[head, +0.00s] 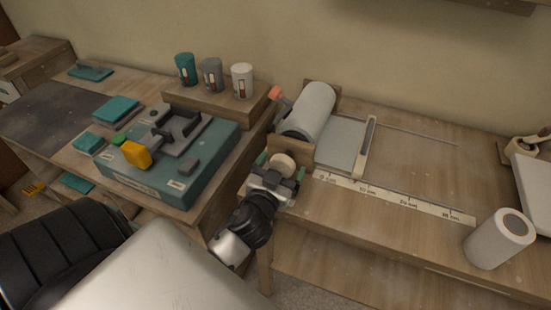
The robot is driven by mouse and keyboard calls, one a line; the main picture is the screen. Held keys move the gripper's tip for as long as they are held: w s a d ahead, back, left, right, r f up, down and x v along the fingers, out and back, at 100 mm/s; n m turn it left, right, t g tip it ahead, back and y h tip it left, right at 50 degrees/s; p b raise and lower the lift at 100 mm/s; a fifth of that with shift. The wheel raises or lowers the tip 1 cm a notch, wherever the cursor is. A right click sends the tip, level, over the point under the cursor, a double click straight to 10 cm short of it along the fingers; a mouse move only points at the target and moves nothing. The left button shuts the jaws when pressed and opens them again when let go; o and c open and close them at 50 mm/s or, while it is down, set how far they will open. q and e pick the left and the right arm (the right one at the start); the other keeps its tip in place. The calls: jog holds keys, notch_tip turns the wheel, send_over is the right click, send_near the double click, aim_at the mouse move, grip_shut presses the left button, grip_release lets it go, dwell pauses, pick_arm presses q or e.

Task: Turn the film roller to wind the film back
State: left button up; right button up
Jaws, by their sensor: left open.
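The film roller (312,110) is a pale grey roll held between wooden end blocks on the bench. A round, light wooden knob (282,165) sits at its near end. A sheet of grey film (342,142) runs from the roll to the right, to a wooden bar (366,148). My left gripper (274,178) is open at the knob, with its green-tipped fingers to either side of it. Whether the fingers touch the knob cannot be told. My right gripper is not in view.
A teal machine (165,165) with a yellow block is at the left. Three cups (212,75) stand on a wooden box behind.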

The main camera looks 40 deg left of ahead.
pick_arm(q)
jog(key=b+v, duration=0.3)
jog(key=v, duration=0.7)
jog(key=shift+s, duration=0.25)
jog(key=shift+d, duration=0.15)
